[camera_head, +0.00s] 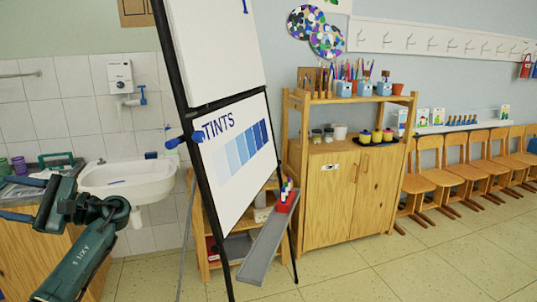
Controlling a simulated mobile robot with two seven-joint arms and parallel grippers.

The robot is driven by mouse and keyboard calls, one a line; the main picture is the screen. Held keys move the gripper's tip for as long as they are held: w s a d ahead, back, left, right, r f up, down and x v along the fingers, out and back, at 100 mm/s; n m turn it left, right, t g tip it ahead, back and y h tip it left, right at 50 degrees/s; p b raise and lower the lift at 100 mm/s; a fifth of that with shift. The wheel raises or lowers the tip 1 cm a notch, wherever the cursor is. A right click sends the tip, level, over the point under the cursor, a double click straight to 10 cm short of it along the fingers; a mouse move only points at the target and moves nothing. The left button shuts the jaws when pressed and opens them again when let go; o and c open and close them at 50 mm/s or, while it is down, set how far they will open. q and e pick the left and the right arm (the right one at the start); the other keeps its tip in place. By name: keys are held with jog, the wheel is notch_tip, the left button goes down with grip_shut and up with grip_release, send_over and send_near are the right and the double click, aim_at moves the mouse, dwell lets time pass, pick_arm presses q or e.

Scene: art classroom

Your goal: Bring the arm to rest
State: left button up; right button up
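My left arm comes in at the lower left of the head view, with a dark green forearm and a black wrist joint. My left gripper (20,198) points to the left edge. Its two dark fingers are spread apart, with nothing visible between them. It is in front of a wooden cabinet (28,252) by the sink; I cannot tell whether it touches anything. My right gripper is not in view.
A black-framed easel (228,140) with a TINTS chart stands right of my arm, its grey tray (262,248) holding red-based markers. A white sink (128,180) is behind. A wooden shelf unit (332,200) and chairs (455,170) line the wall. The tiled floor at right is clear.

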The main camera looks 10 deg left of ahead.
pick_arm(q)
jog(key=w+a+f+m+t+h, duration=0.1)
jog(key=w+a+f+m+t, duration=0.2)
jog(key=w+t, duration=0.6)
jog(key=w+a+f+m+t+h, duration=0.15)
jog(key=w+f+t, duration=0.25)
jog(key=w+t, duration=0.5)
jog(key=w+d+n+t+h, duration=0.3)
jog(key=w+d+t+h, duration=0.75)
jog(key=d+t, duration=0.2)
jog(key=s+d+f+m+g+h, duration=0.1)
jog(key=s+d+f+h, duration=0.1)
jog(key=s+d+f, duration=0.4)
jog(key=s+d+f+g+h, duration=0.25)
jog(key=d+f, duration=0.45)
jog(key=f, duration=0.4)
jog(key=s+d+f+m+g+h, duration=0.1)
jog(key=s+d+f, duration=0.3)
jog(key=d+f, duration=0.35)
jog(key=s+d+f+n+g+h, duration=0.1)
jog(key=s+d+f, duration=0.4)
jog(key=s+d, duration=0.3)
jog(key=s+d+f+n+g+h, duration=0.2)
jog(key=s+d, duration=0.6)
jog(key=s, duration=0.8)
notch_tip(320, 180, down, 3)
jog(key=shift+s+r, duration=0.1)
jog(key=shift+s, duration=0.25)
